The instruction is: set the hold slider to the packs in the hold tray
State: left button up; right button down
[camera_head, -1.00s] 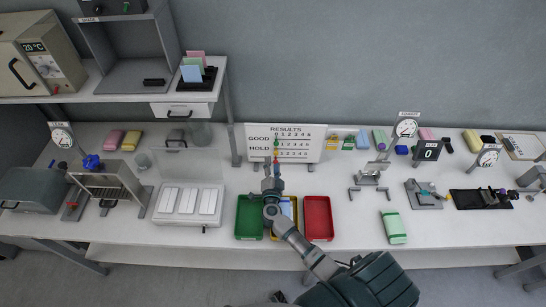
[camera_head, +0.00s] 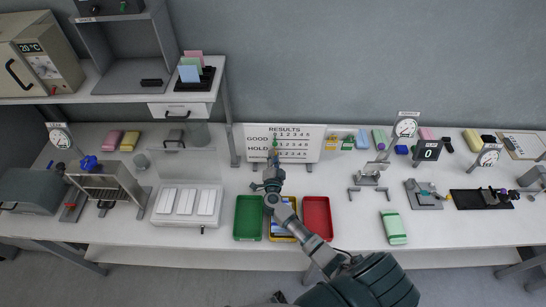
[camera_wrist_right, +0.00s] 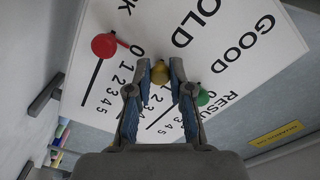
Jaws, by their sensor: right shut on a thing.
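The white results board (camera_head: 308,150) stands at the back of the bench, with GOOD and HOLD rows numbered 0 to 5. In the right wrist view the board appears upside down. My right gripper (camera_wrist_right: 160,78) is shut on the yellow knob (camera_wrist_right: 160,72) of the middle, HOLD row, near its 0 end. The green knob (camera_wrist_right: 203,97) and the red knob (camera_wrist_right: 104,45) sit on either side, near their 0 ends. The yellow tray (camera_head: 297,236) in front of the board holds blue and pale packs. My right arm covers part of it, so their number is unclear. My left gripper is out of view.
A green tray (camera_head: 237,234) and a red tray (camera_head: 330,220) flank the yellow one; both look empty. A white three-slot unit (camera_head: 160,216) stands to the left. A stand (camera_head: 369,182) and a mint-green pack (camera_head: 394,226) are to the right.

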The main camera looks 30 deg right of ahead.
aim_at(288, 133)
jog(key=d, duration=0.1)
jog(key=s+d+p, duration=0.2)
jog(key=d, duration=0.1)
jog(key=shift+s+r, duration=0.15)
jog(key=shift+r, duration=0.1)
jog(key=shift+s+d+f, duration=0.1)
jog(key=shift+s+d, duration=0.15)
jog(key=shift+d, duration=0.2)
jog(key=c, duration=1)
grip_release()
jog(key=shift+w+a, duration=0.1)
jog(key=shift+a, duration=0.05)
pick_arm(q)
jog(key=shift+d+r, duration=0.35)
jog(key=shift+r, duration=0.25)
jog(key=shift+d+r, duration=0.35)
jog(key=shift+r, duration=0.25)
pick_arm(e)
jog(key=shift+f, duration=0.1)
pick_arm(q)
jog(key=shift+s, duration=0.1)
pick_arm(e)
notch_tip(288, 133, up, 10)
jog(key=shift+w+f, duration=0.1)
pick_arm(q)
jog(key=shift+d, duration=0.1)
